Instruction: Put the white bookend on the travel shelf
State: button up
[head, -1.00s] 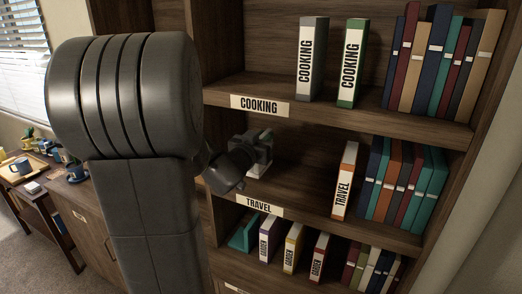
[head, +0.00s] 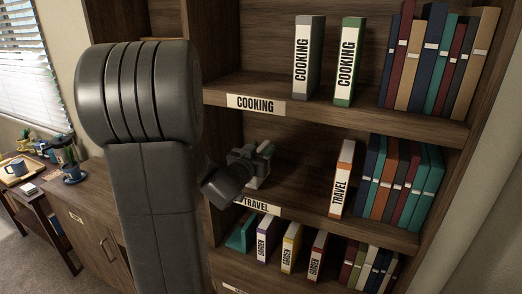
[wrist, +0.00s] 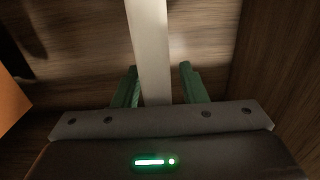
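The white bookend (wrist: 150,45) is a pale upright bar in the wrist view, standing between the two green fingers of my gripper (wrist: 160,85). A gap shows between it and the right finger; the left finger is close beside it. In the head view my gripper (head: 258,160) is inside the travel shelf (head: 300,192) at its left part, with a little of the white bookend (head: 254,183) showing below it. My wrist hides the rest. I cannot see clearly whether the bookend's base rests on the shelf board.
A white-and-orange TRAVEL binder (head: 341,180) stands to the right, beside a row of coloured books (head: 402,180). The board between gripper and binder is clear. The cooking shelf (head: 350,110) is above. An orange thing (wrist: 12,98) shows at the wrist view's left.

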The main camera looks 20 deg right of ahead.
jog(key=shift+r, duration=0.25)
jog(key=shift+s+a+f, duration=0.1)
jog(key=shift+s+a, duration=0.1)
jog(key=shift+a, duration=0.05)
jog(key=b+v, duration=0.1)
jog(key=v, duration=1)
jog(key=shift+s, duration=0.2)
